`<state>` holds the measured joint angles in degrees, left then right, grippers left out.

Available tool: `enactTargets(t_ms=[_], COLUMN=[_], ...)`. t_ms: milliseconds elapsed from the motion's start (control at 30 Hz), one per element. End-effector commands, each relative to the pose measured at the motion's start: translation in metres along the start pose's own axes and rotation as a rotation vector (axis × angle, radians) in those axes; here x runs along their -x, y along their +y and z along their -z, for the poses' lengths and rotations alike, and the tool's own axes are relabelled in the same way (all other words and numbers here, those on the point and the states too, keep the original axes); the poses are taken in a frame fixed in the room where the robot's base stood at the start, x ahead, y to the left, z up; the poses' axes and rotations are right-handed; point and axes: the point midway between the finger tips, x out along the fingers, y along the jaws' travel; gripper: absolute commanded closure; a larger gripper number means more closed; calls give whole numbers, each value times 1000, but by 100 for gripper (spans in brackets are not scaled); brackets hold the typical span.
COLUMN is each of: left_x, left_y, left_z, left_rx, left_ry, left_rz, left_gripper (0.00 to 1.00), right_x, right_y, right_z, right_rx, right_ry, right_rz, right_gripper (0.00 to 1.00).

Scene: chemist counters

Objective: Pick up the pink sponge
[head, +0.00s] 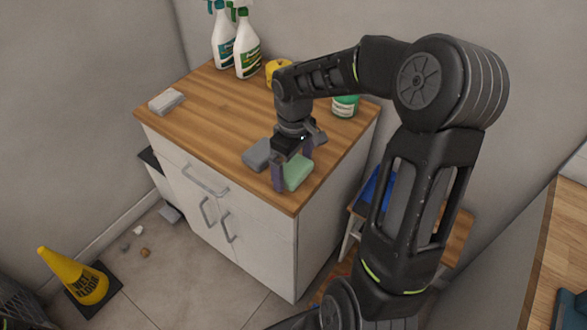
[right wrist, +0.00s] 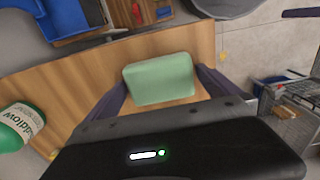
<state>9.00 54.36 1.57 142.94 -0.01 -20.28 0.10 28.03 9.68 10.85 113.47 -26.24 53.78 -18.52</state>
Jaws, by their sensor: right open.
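No pink sponge shows in either view. A pale green sponge (head: 299,173) lies on the wooden counter top near its front right edge; it also shows in the right wrist view (right wrist: 158,78). My right gripper (head: 291,172) is open, pointing down, with its fingers on either side of the green sponge. I cannot tell whether they touch it. A grey sponge (head: 257,154) lies just left of the gripper. A whitish-grey sponge or block (head: 166,101) lies at the counter's left end. My left gripper is not in view.
Two spray bottles (head: 247,48) stand at the counter's back, with a yellow item (head: 277,70) right of them. A green bottle (head: 345,106) stands near the right edge, behind my arm. The left middle of the counter (head: 215,115) is clear. A yellow cone (head: 75,277) stands on the floor.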

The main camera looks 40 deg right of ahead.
Motion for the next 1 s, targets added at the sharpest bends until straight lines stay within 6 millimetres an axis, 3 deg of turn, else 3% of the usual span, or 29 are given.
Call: enactTargets(t_ms=[600,1000], left_x=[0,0], left_y=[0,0], left_z=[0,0], left_rx=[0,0], left_ry=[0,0], left_rz=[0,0], left_gripper=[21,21], right_x=[-2,-2], right_y=[0,0], right_z=[0,0], right_rx=[0,0], right_ry=[0,0], right_rz=[-1,-1], right_gripper=[0,33])
